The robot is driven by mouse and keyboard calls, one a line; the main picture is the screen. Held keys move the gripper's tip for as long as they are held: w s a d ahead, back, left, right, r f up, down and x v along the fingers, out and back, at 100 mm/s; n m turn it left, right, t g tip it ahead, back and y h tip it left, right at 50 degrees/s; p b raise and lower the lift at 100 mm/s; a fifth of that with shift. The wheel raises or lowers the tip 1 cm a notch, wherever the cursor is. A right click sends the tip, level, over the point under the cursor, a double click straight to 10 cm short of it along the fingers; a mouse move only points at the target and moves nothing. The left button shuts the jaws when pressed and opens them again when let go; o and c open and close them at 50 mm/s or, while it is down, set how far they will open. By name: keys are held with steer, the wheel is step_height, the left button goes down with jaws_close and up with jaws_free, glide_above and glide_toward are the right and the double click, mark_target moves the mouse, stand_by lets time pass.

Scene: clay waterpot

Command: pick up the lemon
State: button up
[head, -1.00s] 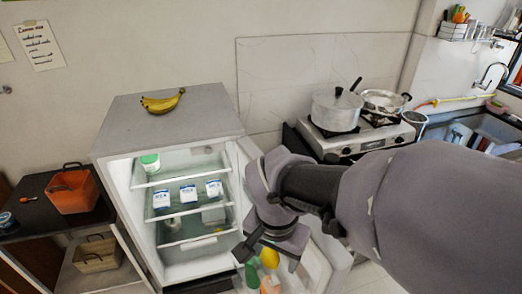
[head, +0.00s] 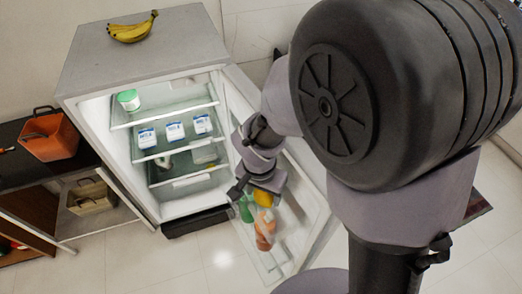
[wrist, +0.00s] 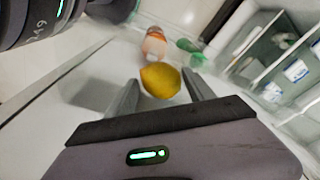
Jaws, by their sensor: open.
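The yellow lemon (head: 263,198) is at the inner side of the open fridge door, just above an orange bottle. It also shows in the wrist view (wrist: 161,80), at the tips of my fingers. My gripper (head: 256,190) is open, with one finger on each side of the lemon in the wrist view (wrist: 160,84). I cannot tell whether either finger touches it. Part of the lemon is hidden by my gripper in the head view.
An orange bottle (head: 265,230) and a green bottle (head: 246,209) stand close by at the door (head: 309,205). The fridge shelves hold milk cartons (head: 174,131). Bananas (head: 133,28) lie on the fridge top (head: 180,42). An orange basket (head: 49,137) is at the left.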

steer(key=shift+w+f, duration=0.25)
steer(key=shift+f, duration=0.65)
steer(key=shift+s+r, duration=0.1)
steer(key=shift+c, duration=0.2)
